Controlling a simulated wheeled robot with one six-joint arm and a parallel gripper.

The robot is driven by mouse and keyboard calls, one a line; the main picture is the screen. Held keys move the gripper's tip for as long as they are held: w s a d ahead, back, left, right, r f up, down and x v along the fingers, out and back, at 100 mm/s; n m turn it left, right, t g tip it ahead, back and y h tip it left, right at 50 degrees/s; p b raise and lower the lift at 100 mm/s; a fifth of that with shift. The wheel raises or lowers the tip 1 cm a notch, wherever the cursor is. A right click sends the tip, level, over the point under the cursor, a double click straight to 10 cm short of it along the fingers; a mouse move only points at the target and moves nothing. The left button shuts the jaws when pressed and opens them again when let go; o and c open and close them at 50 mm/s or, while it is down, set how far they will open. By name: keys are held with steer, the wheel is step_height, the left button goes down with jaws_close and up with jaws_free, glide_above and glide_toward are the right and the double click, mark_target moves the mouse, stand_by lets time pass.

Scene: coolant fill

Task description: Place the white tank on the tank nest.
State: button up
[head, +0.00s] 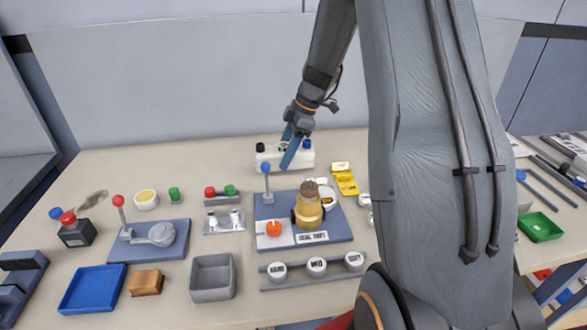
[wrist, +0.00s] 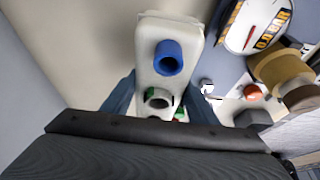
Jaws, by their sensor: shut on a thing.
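In the wrist view the tank (wrist: 150,75) lies between the fingers, with a blue neck and a grey ring on top. Its near end is hidden by my gripper's body. I cannot tell whether its underside touches the table. I cannot clearly make out the tank nest.
A blue-grey board (head: 335,229) with a brass-coloured fitting and an orange knob stands in front of the tank. A yellow item (head: 345,182) lies to the right. A grey bin (head: 212,278) and a blue tray (head: 92,289) are nearer. The back left of the table is clear.

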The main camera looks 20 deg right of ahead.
steer(key=shift+f+p, duration=0.75)
steer(key=shift+f, duration=1.9)
steer(key=shift+f, duration=0.1)
steer(key=o, duration=1.4)
